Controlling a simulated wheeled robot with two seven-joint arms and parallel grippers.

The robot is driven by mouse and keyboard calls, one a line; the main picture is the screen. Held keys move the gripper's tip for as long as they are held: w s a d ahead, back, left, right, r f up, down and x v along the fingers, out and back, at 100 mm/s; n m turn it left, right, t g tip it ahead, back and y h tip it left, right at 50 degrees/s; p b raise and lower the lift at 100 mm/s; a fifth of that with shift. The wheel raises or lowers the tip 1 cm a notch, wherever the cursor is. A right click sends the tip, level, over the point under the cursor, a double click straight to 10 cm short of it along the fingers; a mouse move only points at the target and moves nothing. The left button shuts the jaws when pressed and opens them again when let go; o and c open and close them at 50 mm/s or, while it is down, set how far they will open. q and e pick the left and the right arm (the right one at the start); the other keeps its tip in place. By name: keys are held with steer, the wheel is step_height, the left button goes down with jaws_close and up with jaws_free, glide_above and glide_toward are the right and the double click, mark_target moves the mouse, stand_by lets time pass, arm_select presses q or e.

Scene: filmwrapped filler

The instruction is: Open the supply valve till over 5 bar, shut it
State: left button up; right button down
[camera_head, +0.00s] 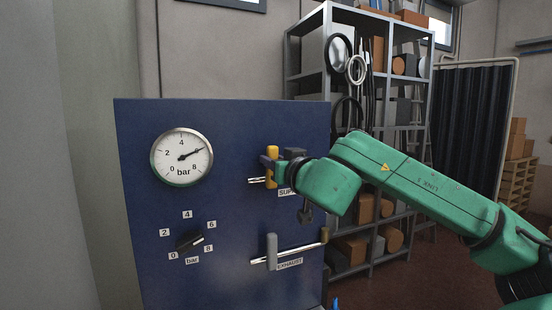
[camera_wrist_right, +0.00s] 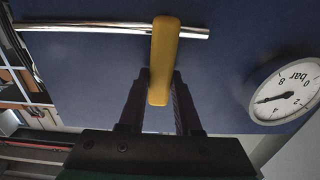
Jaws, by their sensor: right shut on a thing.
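The supply valve's yellow handle (camera_head: 272,167) is on the right part of the blue panel, beside a partly hidden "SUP…" label. My right gripper (camera_head: 280,172) is shut on this handle. In the right wrist view the fingers (camera_wrist_right: 160,95) close around the lower part of the yellow handle (camera_wrist_right: 163,55), which stands across the shiny pipe (camera_wrist_right: 100,27). The round pressure gauge (camera_head: 182,157) is at the panel's upper left; its needle points right and slightly up, around the 6 position. The gauge also shows in the wrist view (camera_wrist_right: 288,92). My left gripper is out of view.
Below the supply valve, a grey exhaust handle (camera_head: 271,251) stands across its pipe. A black knob (camera_head: 190,243) with bar numbers is at the panel's lower left. A loaded metal shelf (camera_head: 370,75) and a dark folding screen (camera_head: 470,125) stand behind.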

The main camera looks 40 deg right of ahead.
steer(key=shift+a+f+n, duration=0.15)
steer(key=shift+n, duration=0.15)
steer(key=c, duration=0.6)
jaws_free()
steer(key=b+v, duration=0.7)
steer(key=v, duration=0.7)
steer(key=shift+s+a+b, duration=0.2)
steer(key=shift+s+b, duration=0.05)
steer(key=shift+b, duration=0.05)
